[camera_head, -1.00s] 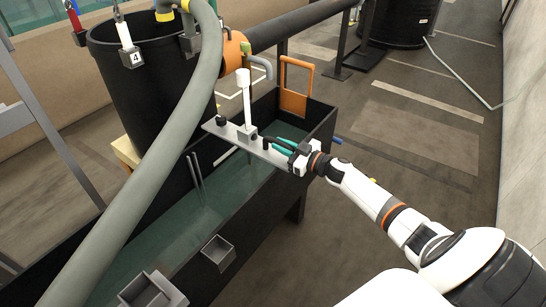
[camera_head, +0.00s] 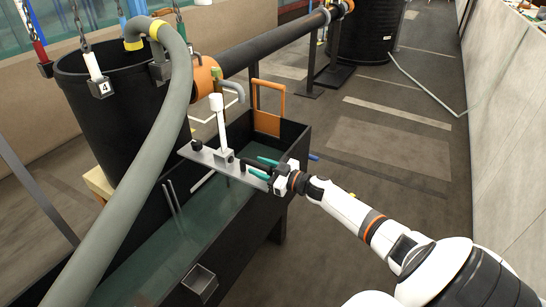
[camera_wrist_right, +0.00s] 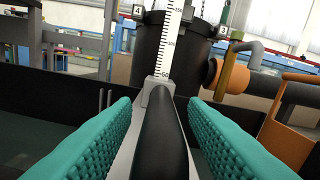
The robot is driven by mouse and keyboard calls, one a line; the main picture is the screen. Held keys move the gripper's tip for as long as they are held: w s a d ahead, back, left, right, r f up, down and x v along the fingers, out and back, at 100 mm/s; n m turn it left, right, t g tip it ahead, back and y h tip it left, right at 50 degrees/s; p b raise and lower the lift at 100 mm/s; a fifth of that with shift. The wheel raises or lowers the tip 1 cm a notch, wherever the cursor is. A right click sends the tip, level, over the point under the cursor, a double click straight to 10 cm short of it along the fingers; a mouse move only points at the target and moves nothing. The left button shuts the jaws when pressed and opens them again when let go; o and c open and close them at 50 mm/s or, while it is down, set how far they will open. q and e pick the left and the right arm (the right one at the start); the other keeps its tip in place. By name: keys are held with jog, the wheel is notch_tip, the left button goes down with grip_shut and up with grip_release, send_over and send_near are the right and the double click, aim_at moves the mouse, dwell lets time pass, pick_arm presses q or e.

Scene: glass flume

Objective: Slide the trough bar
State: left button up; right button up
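The trough bar (camera_head: 205,157) is a flat grey metal plate lying across the dark-walled trough (camera_head: 222,237), near its far end. A white upright gauge (camera_head: 220,118) stands on the bar in a grey block. A black handle (camera_wrist_right: 160,140) runs along the bar's near end. My right gripper (camera_head: 262,168) has its teal fingers on either side of this handle. In the right wrist view, gaps show between the handle and both fingers, so the gripper is open around it and not gripping. My left gripper is not in view.
A large black tank (camera_head: 125,125) stands to the left, with a thick grey hose (camera_head: 165,130) curving across the near left. An orange frame (camera_head: 268,105) stands at the trough's far end. A small grey box (camera_head: 200,282) is on the near wall. Open floor (camera_head: 390,160) lies to the right.

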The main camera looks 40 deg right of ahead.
pick_arm(q)
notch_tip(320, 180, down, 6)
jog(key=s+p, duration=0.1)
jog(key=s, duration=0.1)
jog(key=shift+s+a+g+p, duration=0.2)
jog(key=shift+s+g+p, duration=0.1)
jog(key=shift+p, duration=0.1)
pick_arm(e)
jog(key=v, duration=1.1)
jog(key=shift+s, duration=0.25)
